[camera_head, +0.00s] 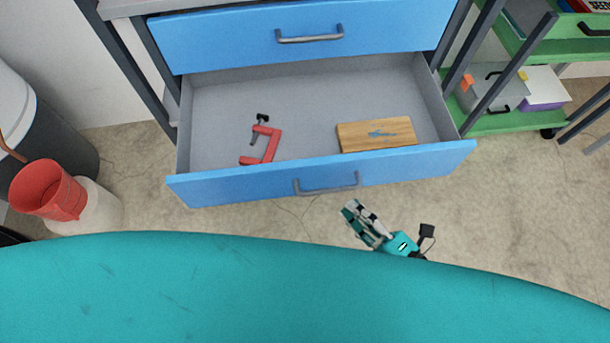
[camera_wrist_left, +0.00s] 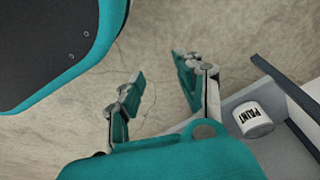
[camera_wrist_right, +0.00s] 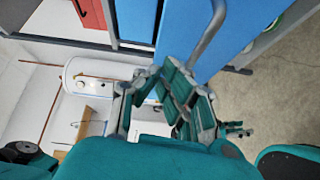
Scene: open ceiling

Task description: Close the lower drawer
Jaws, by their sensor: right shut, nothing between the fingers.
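The lower drawer (camera_head: 320,175) is pulled far out of the cabinet, with a blue front and a grey bar handle (camera_head: 328,186). A red clamp (camera_head: 268,146) and a wooden board (camera_head: 376,134) lie inside. My right gripper (camera_head: 353,210) is shut and empty, just in front of the drawer front, a little right of and below the handle in the head view. In the right wrist view the gripper (camera_wrist_right: 168,78) is beside a blue front (camera_wrist_right: 213,45) and a grey handle (camera_wrist_right: 207,38). My left gripper (camera_wrist_left: 158,72) is open and empty over the floor; the head view does not show it.
An upper blue drawer (camera_head: 300,35) is above and looks shut. A green shelf cart (camera_head: 515,120) stands to the right. A red container (camera_head: 48,190) and a grey bin (camera_head: 45,125) stand at the left. A paint can (camera_wrist_left: 252,119) shows in the left wrist view.

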